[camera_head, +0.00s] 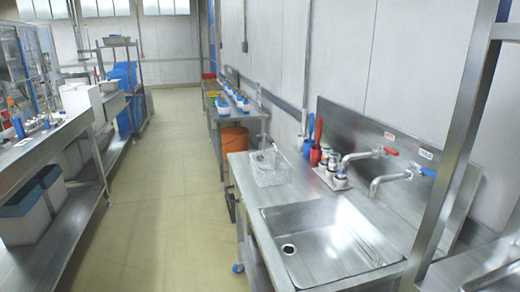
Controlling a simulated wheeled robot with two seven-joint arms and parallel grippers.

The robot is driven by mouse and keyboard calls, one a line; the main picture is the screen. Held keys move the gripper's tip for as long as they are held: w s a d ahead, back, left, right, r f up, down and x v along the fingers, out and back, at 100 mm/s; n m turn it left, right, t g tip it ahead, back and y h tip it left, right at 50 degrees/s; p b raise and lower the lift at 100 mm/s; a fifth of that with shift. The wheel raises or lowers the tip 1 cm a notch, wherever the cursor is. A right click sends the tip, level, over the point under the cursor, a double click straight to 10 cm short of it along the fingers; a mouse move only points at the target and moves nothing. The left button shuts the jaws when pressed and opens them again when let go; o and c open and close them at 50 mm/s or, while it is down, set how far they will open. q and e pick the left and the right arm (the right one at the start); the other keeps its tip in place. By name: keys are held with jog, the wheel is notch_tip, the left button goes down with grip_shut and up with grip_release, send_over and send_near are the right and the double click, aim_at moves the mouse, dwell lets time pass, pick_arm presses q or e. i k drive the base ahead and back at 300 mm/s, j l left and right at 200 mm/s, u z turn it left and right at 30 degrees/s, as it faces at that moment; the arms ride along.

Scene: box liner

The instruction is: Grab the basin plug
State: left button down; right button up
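A steel basin (345,240) is set into the counter at the lower right. Its round drain (288,249) shows near the left side of the basin floor, with a dark centre. I cannot make out a separate plug, or tell whether one sits in the drain. Two wall taps stand over the basin, one with a red handle (390,151) and one with a blue handle (427,172). Neither of my grippers is in view.
A wire basket (269,168) and a tray of bottles (331,172) stand on the counter behind the basin. A steel post (455,140) rises at the right. Steel benches (62,150) line the left. The aisle floor (165,190) is clear.

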aim_at(259, 136)
jog(key=i+j+z, duration=0.15)
jog(key=i+j, duration=0.35)
jog(key=i+j+z, duration=0.15)
jog(key=i+j, duration=0.35)
jog(key=j, duration=0.15)
